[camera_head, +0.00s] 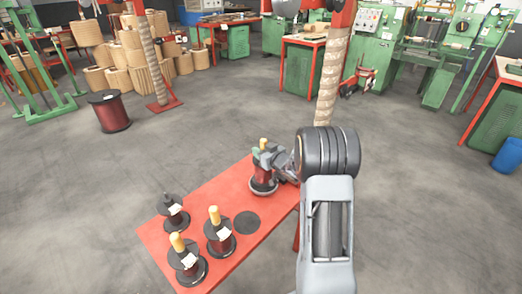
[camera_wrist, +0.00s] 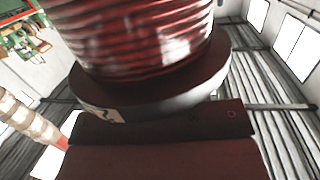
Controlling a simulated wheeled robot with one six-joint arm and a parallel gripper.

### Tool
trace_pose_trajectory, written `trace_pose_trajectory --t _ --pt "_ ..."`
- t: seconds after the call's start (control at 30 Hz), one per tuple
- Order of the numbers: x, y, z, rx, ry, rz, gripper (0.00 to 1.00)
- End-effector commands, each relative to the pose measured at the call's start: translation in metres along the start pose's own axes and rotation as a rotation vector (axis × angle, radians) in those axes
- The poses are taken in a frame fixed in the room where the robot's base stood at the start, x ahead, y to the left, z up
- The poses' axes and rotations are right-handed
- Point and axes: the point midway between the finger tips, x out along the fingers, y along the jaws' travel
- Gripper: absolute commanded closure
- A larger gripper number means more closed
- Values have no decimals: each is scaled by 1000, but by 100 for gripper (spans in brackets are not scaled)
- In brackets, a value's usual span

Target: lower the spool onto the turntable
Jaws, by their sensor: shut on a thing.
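The spool (camera_head: 262,174), wound with dark red wire, is in my gripper (camera_head: 267,158) at the far end of the red table in the head view. A yellow peg top stands above it. A round grey disc, seemingly the turntable (camera_head: 263,191), shows right under the spool; I cannot tell whether they touch. In the wrist view the spool's red winding (camera_wrist: 145,35) and dark lower flange (camera_wrist: 165,95) with a pale label fill the upper middle. My gripper is shut on the spool; its fingertips are mostly hidden.
The red table (camera_head: 205,196) also holds a spool with a dark top (camera_head: 174,214) and two with yellow tops (camera_head: 219,236) (camera_head: 188,266). A flat dark disc (camera_head: 246,222) lies bare between them and the held spool. A larger red spool (camera_head: 109,112) stands on the open floor.

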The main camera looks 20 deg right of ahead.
Motion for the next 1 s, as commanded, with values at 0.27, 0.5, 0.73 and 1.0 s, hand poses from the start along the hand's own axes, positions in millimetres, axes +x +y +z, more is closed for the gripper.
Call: trace_pose_trajectory --t 0.27,0.5,0.73,1.0 --pt "-1 0 -2 -1 3 0 100" --pt "-1 0 -2 -1 3 0 100" --pt "-1 0 0 -1 3 0 100" --pt "0 0 4 -1 3 0 100"
